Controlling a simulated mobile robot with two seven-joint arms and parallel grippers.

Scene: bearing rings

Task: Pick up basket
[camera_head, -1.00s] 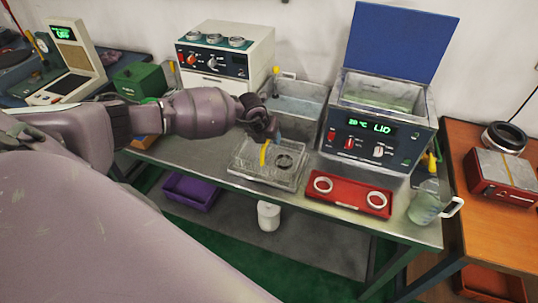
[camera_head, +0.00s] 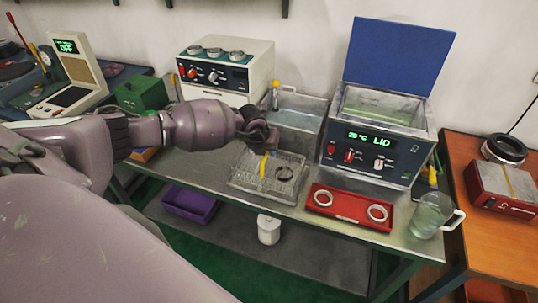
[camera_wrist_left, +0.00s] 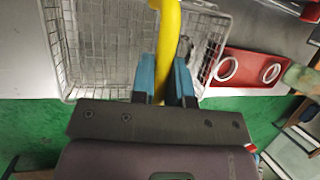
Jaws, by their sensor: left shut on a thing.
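The wire basket (camera_head: 244,182) sits on the steel bench, with a dark ring (camera_head: 284,173) lying inside it on the right. A yellow handle (camera_head: 263,166) rises from the basket. My left gripper (camera_head: 266,148) is above the basket, shut on the yellow handle. In the left wrist view, the left gripper (camera_wrist_left: 165,88) has its two blue fingers on either side of the yellow handle (camera_wrist_left: 167,40), and the basket (camera_wrist_left: 62,60) lies beneath. Whether the basket touches the bench cannot be told for certain. My right gripper is not in view.
A red tray (camera_head: 347,217) with two light rings is right of the basket. An open-lidded bath (camera_head: 375,148) reading LID stands behind the tray, and a steel tank (camera_head: 300,138) stands behind the basket. A glass jug (camera_head: 428,212) stands near the right bench end.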

